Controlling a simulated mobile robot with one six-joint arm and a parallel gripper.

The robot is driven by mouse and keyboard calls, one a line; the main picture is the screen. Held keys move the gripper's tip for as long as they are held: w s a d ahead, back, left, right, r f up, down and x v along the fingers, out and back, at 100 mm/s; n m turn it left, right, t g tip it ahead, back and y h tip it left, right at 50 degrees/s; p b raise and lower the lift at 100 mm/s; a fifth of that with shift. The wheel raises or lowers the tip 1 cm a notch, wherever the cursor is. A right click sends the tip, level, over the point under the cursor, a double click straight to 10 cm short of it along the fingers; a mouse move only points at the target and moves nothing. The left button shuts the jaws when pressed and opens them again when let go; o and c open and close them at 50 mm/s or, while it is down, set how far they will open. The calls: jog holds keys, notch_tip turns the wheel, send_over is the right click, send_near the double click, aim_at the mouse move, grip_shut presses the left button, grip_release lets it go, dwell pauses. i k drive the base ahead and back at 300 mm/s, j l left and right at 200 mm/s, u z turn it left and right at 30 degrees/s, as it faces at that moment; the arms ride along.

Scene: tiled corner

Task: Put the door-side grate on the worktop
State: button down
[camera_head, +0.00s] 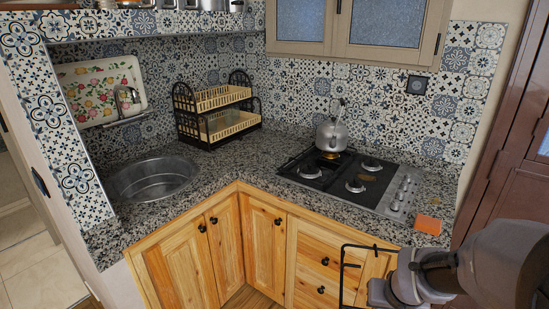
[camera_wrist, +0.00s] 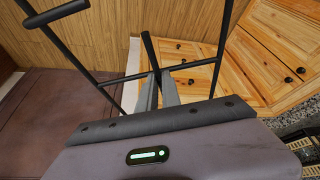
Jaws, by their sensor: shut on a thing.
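The door-side grate (camera_head: 343,275) is a thin black wire frame, held in the air in front of the cabinets at lower right in the head view. My gripper (camera_head: 378,285) is shut on it. In the wrist view the grate's dark bars (camera_wrist: 196,64) spread out beyond the fingers of my gripper (camera_wrist: 157,90), which close on a bar. The speckled granite worktop (camera_head: 258,170) runs around the corner, above and behind the grate. The hob (camera_head: 345,205) is set into it; its right-hand burners are bare.
A kettle (camera_head: 332,137) stands on the hob's rear left, over a dark grate. An orange block (camera_head: 428,224) lies on the worktop right of the hob. A dish rack (camera_head: 215,113) stands in the corner, and a round sink (camera_head: 153,178) is at left. Worktop between sink and hob is clear.

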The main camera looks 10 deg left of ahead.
aim_at(273, 152)
jog(key=i+j, duration=0.1)
jog(key=j, duration=0.3)
jog(key=i+j, duration=0.1)
jog(key=j, duration=0.25)
jog(key=i+j, duration=0.1)
jog(key=j, duration=0.3)
jog(key=i+j, duration=0.15)
jog(key=j, duration=0.25)
jog(key=i+j, duration=0.1)
jog(key=j, duration=0.3)
jog(key=i+j, duration=0.1)
jog(key=j, duration=0.25)
